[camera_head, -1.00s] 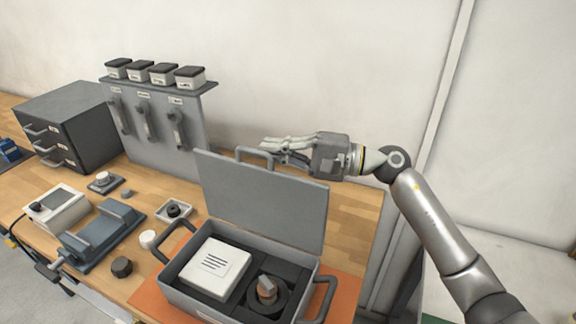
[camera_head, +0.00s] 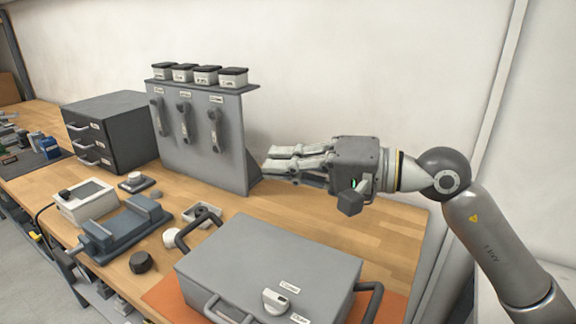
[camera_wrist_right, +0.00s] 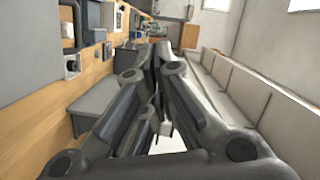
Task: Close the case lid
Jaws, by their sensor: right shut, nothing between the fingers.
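The grey case (camera_head: 205,290) stands on an orange mat at the front of the bench. Its grey lid (camera_head: 265,255) lies down flat over the case, hiding what is inside. A white knob (camera_head: 276,301) with small labels beside it sits on the top near the front edge. My right gripper (camera_head: 268,166) is shut and empty. It hovers above and behind the case, apart from the lid, with its fingers pointing left. Its closed fingers also show in the right wrist view (camera_wrist_right: 157,62). My left gripper is in no view.
A dark drawer unit (camera_head: 115,130) is further left. A blue-grey cradle (camera_head: 125,230) and small parts lie left of the case. Bench right of my gripper is clear.

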